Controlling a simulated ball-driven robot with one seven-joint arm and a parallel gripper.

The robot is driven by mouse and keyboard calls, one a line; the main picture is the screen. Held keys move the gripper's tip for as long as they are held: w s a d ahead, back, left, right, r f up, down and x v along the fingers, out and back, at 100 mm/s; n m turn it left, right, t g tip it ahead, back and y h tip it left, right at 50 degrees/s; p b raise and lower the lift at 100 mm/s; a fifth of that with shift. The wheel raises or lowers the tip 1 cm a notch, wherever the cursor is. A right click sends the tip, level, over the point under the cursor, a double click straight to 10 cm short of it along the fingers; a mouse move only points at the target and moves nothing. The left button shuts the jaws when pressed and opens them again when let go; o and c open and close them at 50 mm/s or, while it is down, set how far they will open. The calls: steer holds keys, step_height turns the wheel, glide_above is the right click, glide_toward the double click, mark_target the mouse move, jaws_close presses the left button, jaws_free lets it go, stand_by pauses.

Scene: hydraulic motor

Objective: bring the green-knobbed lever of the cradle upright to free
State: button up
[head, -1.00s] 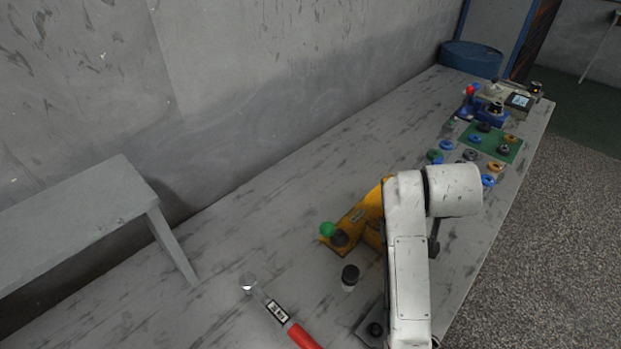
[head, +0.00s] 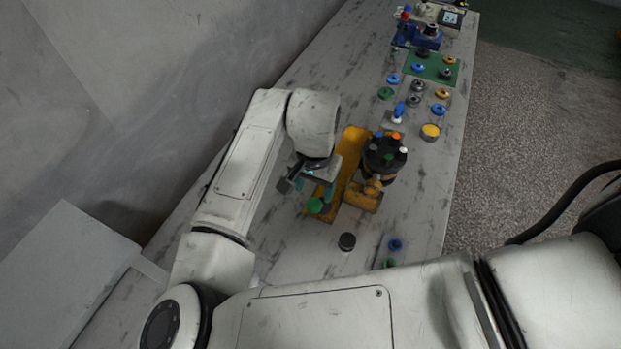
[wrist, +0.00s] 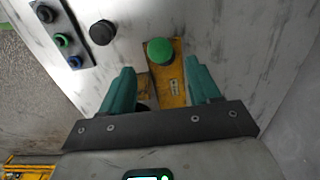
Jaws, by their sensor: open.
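The yellow cradle (head: 352,152) stands on the grey bench, with the dark round motor (head: 384,158) on its right side. The lever's green knob (head: 315,205) is at the cradle's near left end in the head view. In the wrist view the green knob (wrist: 160,51) shows between the fingers, a little beyond their tips, over the yellow cradle bar (wrist: 171,85). My gripper (head: 312,187) is open, with teal fingers above the cradle's left end. In the wrist view my gripper (wrist: 161,78) has nothing between its pads. The lever's shaft is hidden under the knob.
A black round cap (head: 347,241) stands near the cradle. Several coloured rings, a green mat (head: 437,66) and a blue device (head: 425,38) occupy the far bench. The wall is close on the left.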

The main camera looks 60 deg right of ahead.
mark_target(314, 201)
steer(key=shift+f+b, duration=3.1)
steer(key=shift+f, duration=1.2)
steer(key=shift+c, duration=0.2)
steer(key=c, duration=0.6)
steer(key=shift+d, duration=0.1)
steer(key=shift+c, duration=0.2)
steer(key=shift+r, duration=0.1)
